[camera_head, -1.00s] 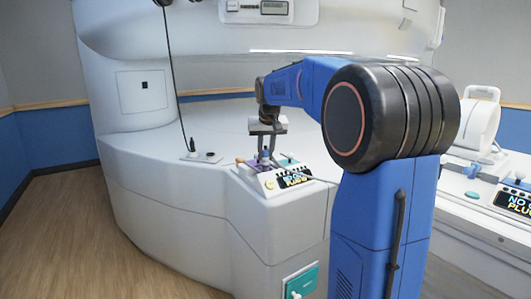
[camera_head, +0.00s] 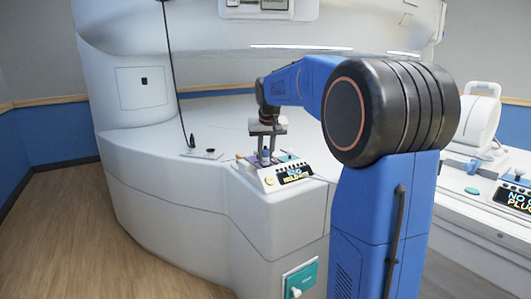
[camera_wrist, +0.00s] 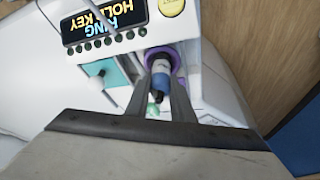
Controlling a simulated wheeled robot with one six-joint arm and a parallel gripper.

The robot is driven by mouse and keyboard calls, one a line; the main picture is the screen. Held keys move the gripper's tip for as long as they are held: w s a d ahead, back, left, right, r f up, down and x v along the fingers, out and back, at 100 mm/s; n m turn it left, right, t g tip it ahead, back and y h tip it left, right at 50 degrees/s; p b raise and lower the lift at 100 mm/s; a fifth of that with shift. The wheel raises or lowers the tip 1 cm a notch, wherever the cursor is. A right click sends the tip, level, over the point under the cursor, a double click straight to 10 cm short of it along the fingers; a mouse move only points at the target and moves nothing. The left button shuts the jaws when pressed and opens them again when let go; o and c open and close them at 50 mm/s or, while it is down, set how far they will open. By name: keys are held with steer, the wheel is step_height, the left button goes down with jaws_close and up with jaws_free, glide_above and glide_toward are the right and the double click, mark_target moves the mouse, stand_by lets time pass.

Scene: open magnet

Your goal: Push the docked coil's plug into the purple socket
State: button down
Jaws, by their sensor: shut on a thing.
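My gripper (camera_head: 266,160) points down over the small control panel on the white bed's corner. It is shut on the plug (camera_wrist: 160,72), which is blue with a pale collar and a dark end. The plug also shows between the fingers in the head view (camera_head: 265,157). In the wrist view the purple socket (camera_wrist: 149,58) forms a ring around the plug's far end. The plug appears to sit in the ring; its depth is hidden. The panel's screen (camera_wrist: 105,20) shows upside-down lettering with "HOLD KEY". The same screen (camera_head: 296,173) is small in the head view.
A teal pad with a white knob (camera_wrist: 100,70) lies beside the socket, and a yellow round button (camera_wrist: 172,6) is near the screen. A grey cable crosses the panel. A second panel (camera_head: 514,198) and a white drum-shaped unit (camera_head: 478,122) stand at right.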

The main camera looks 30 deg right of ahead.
steer(key=shift+f, duration=0.1)
stand_by(0.3)
steer(key=c, duration=1.5)
jaws_free()
steer(key=shift+o, duration=0.2)
steer(key=v, duration=1.7)
steer(key=shift+s, duration=0.1)
steer(key=s+a+f+n, duration=0.1)
steer(key=s+a+f, duration=0.45)
steer(key=s, duration=0.25)
steer(key=s+a+f+n, duration=0.1)
steer(key=s+a+f, duration=0.45)
steer(key=s, duration=0.35)
steer(key=s+a+f+n, duration=0.1)
steer(key=s+a+f, duration=0.1)
steer(key=s+f, duration=0.6)
steer(key=s+a+f+n+y, duration=0.1)
steer(key=s+a+f, duration=0.2)
steer(key=s+f, duration=0.5)
step_height(320, 180, down, 4)
steer(key=shift+s+r+t+y, duration=0.2)
steer(key=shift+s+t+y, duration=0.05)
steer(key=shift+t+y, duration=0.05)
